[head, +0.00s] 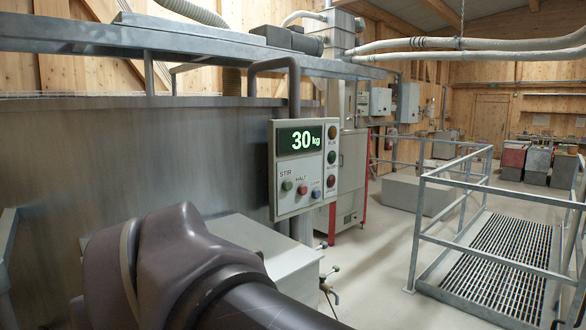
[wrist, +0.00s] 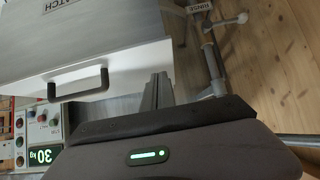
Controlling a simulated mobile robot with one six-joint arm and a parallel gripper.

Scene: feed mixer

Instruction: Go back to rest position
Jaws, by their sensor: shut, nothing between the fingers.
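My gripper (wrist: 158,82) shows in the wrist view as grey fingers held together beyond its dark body with a green light. It is shut and empty, and appears apart from everything. In the head view my dark arm fills the lower left, and the gripper itself is not seen there. The control panel (head: 302,212) stands in the middle of the head view, its green display reading 30 kg.
A white box front with a black handle (wrist: 78,84) lies beyond my fingers, with part of a lettered top. A pipe with a RINSE tag (wrist: 200,7) is to its right. A railed grating platform (head: 500,262) stands at right. Open floor (head: 385,270) lies between.

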